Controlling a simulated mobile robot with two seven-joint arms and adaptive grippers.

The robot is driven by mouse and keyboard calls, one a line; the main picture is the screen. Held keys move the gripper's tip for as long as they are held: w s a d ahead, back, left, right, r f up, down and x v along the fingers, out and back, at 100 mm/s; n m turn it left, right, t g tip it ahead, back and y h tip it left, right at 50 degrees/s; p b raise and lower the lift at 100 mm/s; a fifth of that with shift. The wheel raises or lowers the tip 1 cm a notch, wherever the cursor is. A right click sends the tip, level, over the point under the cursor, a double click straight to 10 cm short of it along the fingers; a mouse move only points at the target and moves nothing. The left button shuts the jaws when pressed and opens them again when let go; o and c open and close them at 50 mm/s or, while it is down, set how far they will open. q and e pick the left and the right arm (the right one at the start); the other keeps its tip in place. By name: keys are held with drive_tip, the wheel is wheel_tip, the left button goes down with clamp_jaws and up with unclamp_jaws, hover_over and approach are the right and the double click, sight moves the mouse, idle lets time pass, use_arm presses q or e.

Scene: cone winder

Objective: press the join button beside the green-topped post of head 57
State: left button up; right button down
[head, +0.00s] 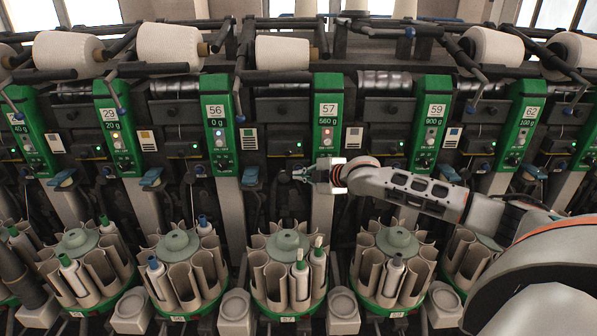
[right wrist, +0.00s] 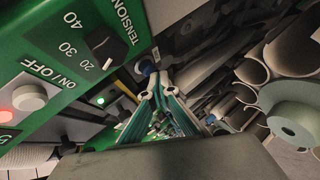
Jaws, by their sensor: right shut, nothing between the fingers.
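The green-topped post of head 57 (head: 328,110) stands right of centre in the head view, labelled 57 and 560 g, with a lit reddish spot on its face. In the right wrist view its green panel (right wrist: 60,40) shows a white round button (right wrist: 30,97) by ON/OFF, a red light and a black tension knob (right wrist: 105,46). A dark box with a small green light (head: 297,152) sits just left of the post; no join label is readable. My right gripper (head: 296,174) is shut and empty, across the post's lower part, below that box. My left gripper is out of view.
Neighbouring posts 56 (head: 219,115) and 59 (head: 432,115) flank it. Yarn cones (head: 282,53) and dark bars lie above. The head's dark machinery is close to the fingers.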

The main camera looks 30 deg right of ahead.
drive_tip(key=shift+w+d+p, duration=0.25)
drive_tip(key=shift+w+p, duration=0.1)
drive_tip(key=shift+w, duration=0.05)
idle(0.5)
drive_tip(key=shift+s, duration=0.1)
drive_tip(key=shift+s+a, duration=0.45)
drive_tip(key=shift+s, duration=0.2)
drive_tip(key=s+a, duration=0.1)
drive_tip(key=s, duration=0.2)
drive_tip(key=s+a, duration=0.1)
drive_tip(key=shift+s+a, duration=0.15)
drive_tip(key=shift+a, duration=0.2)
idle(0.4)
idle(0.7)
